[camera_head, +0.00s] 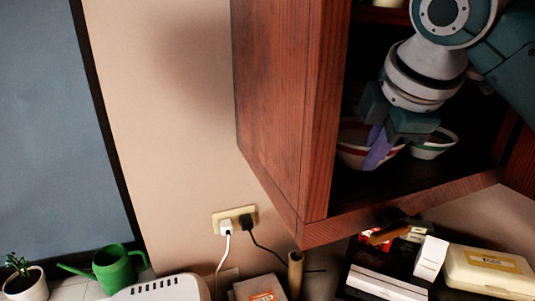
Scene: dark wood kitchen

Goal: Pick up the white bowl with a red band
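The white bowl with a red band (350,155) sits on the bottom shelf of the open wooden cabinet, partly covered by my gripper. My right gripper (377,148) reaches down into the cabinet from the upper right. One purple finger shows in front of the bowl's right part, overlapping its rim. The other finger is hidden, so I cannot tell whether the gripper is open or shut on the rim. My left gripper is not in view.
A white bowl with a green band (435,147) stands close on the right. The cabinet's side panel (285,110) and front shelf edge (410,208) bound the space. Below are boxes (490,270), a green watering can (113,268) and a wall outlet (235,219).

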